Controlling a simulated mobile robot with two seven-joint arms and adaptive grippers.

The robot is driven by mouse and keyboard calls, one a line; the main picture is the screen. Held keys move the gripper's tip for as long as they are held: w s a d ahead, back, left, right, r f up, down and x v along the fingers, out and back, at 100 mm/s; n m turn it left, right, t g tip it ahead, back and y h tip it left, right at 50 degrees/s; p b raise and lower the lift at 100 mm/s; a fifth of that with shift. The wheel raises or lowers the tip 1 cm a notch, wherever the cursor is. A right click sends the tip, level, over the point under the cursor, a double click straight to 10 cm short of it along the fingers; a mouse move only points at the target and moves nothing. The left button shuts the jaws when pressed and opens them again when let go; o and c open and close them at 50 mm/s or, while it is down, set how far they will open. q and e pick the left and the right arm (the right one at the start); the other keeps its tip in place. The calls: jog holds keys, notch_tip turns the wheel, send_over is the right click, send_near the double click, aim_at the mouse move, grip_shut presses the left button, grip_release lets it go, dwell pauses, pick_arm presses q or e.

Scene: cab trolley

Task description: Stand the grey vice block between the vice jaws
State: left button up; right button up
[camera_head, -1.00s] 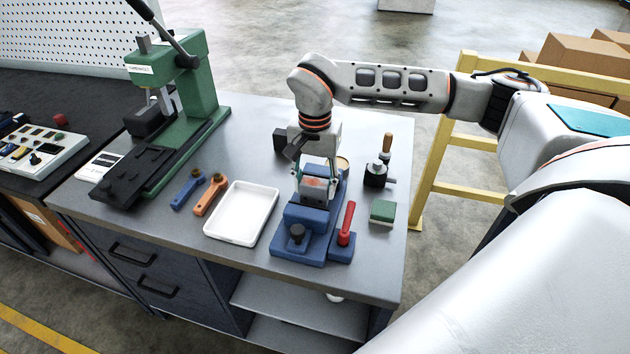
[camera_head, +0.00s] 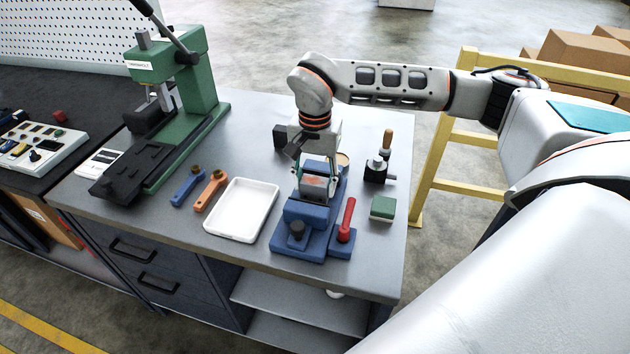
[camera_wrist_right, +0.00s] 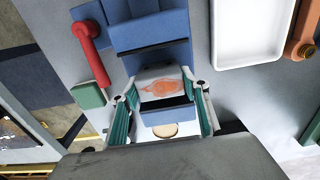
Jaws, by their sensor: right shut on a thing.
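The blue vice (camera_head: 300,243) stands near the front edge of the bench, and its body also shows in the wrist view (camera_wrist_right: 150,32). The grey vice block (camera_head: 316,187) is at the gap between the vice jaws. In the wrist view the block (camera_wrist_right: 165,72) shows an orange mark on its face. My right gripper (camera_head: 316,183) points down over the vice and is shut on the block, with one finger on each side in the wrist view (camera_wrist_right: 164,92). The block's underside is hidden, so I cannot tell whether it touches the vice bed. My left gripper is not in view.
A red-handled lever (camera_head: 346,222) is beside the vice on the right. A white tray (camera_head: 241,236) lies to its left, and a green block (camera_head: 382,208) to its right. A wooden-handled tool (camera_head: 386,143) stands behind that block. A green press (camera_head: 195,110) stands at the left.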

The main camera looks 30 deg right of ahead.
aim_at(315, 181)
dwell(0.3)
jog(key=o, duration=1.5)
jog(key=shift+o, duration=0.2)
notch_tip(315, 181, up, 12)
